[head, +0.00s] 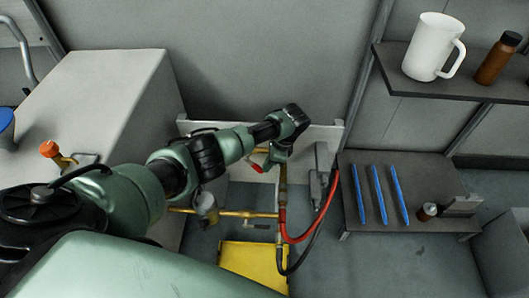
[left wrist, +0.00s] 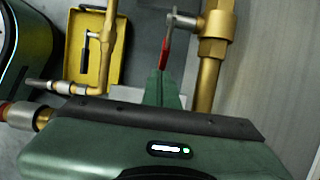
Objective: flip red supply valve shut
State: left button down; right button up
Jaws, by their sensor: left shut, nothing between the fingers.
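The red supply valve's red lever (head: 257,168) shows in the head view just left of my left gripper (head: 272,163), on the brass pipework low at the wall. In the left wrist view the red lever (left wrist: 165,52) hangs down from a grey pivot on a thick brass pipe (left wrist: 209,75). My left gripper (left wrist: 161,84) is shut and empty, its fingertips at the lower end of the lever. I cannot tell whether they touch it. The arm hides part of the valve in the head view. My right gripper is not in view.
A yellow tray (head: 252,262) lies below the brass pipes. A red hose (head: 325,208) and a black hose hang right of them. A low shelf (head: 435,183) with blue rods stands at right, under a shelf with a white mug (head: 428,47). A white cabinet (head: 100,80) stands at left.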

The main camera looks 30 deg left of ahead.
pick_arm(q)
jog(key=shift+x, duration=0.95)
jog(key=shift+s+a+f, duration=0.2)
jog(key=shift+a+f, duration=0.15)
jog(key=shift+a, duration=0.1)
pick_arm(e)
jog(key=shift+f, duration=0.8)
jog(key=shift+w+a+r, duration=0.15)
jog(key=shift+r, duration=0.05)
pick_arm(q)
jog(key=shift+r+p, duration=0.2)
jog(key=shift+p, duration=0.2)
jog(key=s+p+v, duration=0.1)
jog(key=p+v, duration=0.1)
jog(key=v, duration=0.5)
jog(key=shift+w+p, duration=0.3)
jog(key=shift+w, duration=0.2)
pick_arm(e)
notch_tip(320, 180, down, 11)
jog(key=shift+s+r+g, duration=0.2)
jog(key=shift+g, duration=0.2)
pick_arm(q)
jog(key=shift+s, duration=0.1)
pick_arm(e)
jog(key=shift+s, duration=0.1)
